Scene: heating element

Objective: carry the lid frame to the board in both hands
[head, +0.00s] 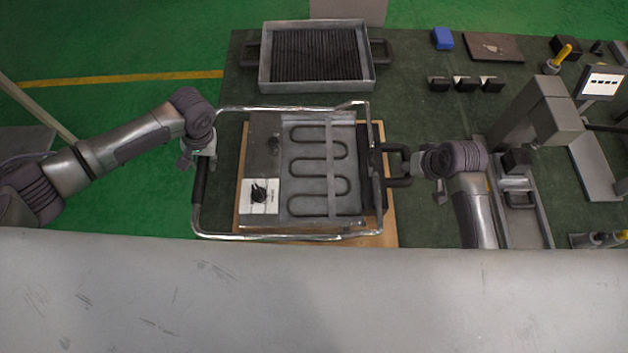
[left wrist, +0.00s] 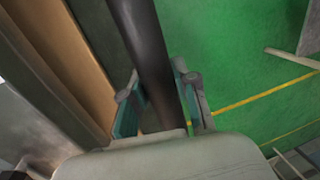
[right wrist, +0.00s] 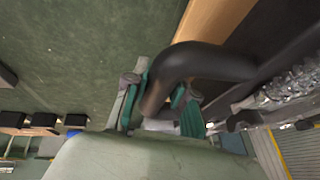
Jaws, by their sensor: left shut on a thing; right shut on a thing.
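The lid frame (head: 290,237) is a chrome tube frame with a black grip on its left and a black looped handle on its right. In the head view it surrounds the heating element unit (head: 320,170), which is over the wooden board (head: 388,232); I cannot tell its height above the board. My left gripper (head: 204,158) is shut on the left black grip (left wrist: 145,40). My right gripper (head: 416,165) is shut on the right black handle (right wrist: 200,62). The unit covers most of the board.
A grey tray with a black ribbed grid (head: 366,85) stands behind on the green table (head: 420,110). A blue block (head: 442,38), small black blocks (head: 466,84) and a grey stand with a screen (head: 600,83) are at the right.

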